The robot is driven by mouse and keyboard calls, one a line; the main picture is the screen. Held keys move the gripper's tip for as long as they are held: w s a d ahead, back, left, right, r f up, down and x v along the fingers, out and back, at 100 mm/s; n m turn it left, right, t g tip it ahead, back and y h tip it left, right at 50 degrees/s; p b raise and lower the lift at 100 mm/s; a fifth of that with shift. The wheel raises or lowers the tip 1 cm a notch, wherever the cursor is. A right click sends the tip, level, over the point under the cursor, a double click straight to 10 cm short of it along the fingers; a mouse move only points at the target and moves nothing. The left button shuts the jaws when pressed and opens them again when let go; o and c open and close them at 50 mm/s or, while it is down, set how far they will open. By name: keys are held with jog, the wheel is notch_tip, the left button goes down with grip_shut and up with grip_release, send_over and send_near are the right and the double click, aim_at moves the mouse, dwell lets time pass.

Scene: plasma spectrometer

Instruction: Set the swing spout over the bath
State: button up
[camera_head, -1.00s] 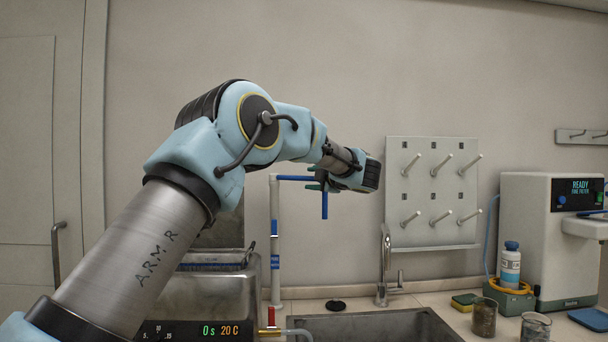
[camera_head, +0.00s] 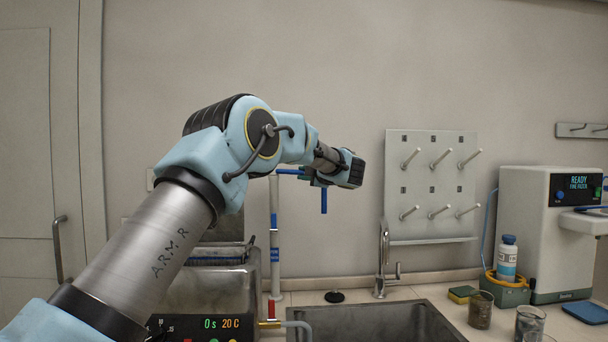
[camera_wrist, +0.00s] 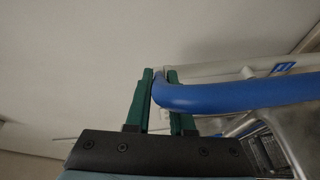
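The swing spout stands behind the bath as a pale upright post (camera_head: 274,225) with blue bands. Its blue arm (camera_head: 287,171) reaches right from the post top and ends in a blue down-turned nozzle (camera_head: 324,200). The steel bath (camera_head: 243,278) with a "0s 20C" display is at the lower left, partly behind my arm. My gripper (camera_head: 308,175) is at the nozzle end of the spout. In the wrist view its green fingers (camera_wrist: 160,95) stand a small gap apart. The blue spout tube (camera_wrist: 235,93) crosses the right finger, its bend at the gap. Whether they clamp it is unclear.
A sink (camera_head: 375,325) with a chrome tap (camera_head: 381,262) lies right of the bath. A pegboard (camera_head: 432,185) hangs behind it. Beakers (camera_head: 480,310), a bottle (camera_head: 507,258) and an instrument (camera_head: 545,230) stand to the right.

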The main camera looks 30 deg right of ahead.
grip_shut()
dwell(0.9)
